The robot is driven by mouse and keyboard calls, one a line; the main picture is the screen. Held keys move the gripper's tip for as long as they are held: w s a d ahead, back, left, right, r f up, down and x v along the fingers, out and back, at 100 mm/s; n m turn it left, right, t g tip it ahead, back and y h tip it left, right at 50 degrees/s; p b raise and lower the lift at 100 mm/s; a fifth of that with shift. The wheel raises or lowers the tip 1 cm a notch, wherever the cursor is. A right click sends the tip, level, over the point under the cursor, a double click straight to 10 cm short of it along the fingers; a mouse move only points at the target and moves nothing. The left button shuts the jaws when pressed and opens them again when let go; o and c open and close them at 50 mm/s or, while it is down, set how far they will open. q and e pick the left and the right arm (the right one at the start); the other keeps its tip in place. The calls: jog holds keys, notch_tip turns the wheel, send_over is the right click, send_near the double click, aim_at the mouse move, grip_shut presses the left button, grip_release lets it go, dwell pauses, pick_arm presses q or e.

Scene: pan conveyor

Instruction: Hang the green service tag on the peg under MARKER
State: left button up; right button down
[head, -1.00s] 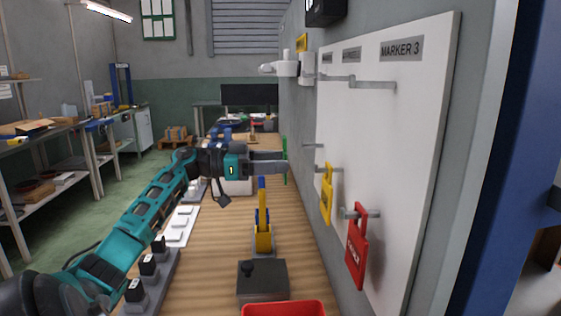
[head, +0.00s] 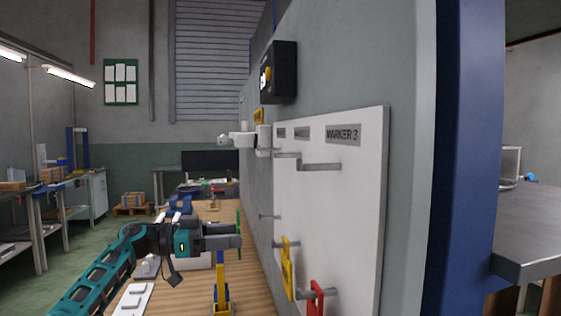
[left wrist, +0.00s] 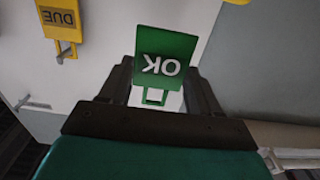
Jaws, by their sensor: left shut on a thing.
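My left gripper (head: 238,236) is shut on the green service tag (left wrist: 167,50), left of the board and apart from it. The tag reads OK upside down in the left wrist view; in the head view the tag (head: 238,218) is nearly edge-on. The white board (head: 345,220) has a MARKER 3 label (head: 343,135) at top right, with a bare peg (head: 320,167) under it. Two smaller labels beside it are too small to read. My right gripper is not in view.
A yellow tag (head: 287,270) and a red tag (head: 316,298) hang on lower pegs. A black box (head: 279,72) and white fixture (head: 243,140) stick out from the wall. A blue post (head: 462,160) stands right.

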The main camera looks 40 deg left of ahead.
pick_arm(q)
jog(key=shift+r, duration=0.1)
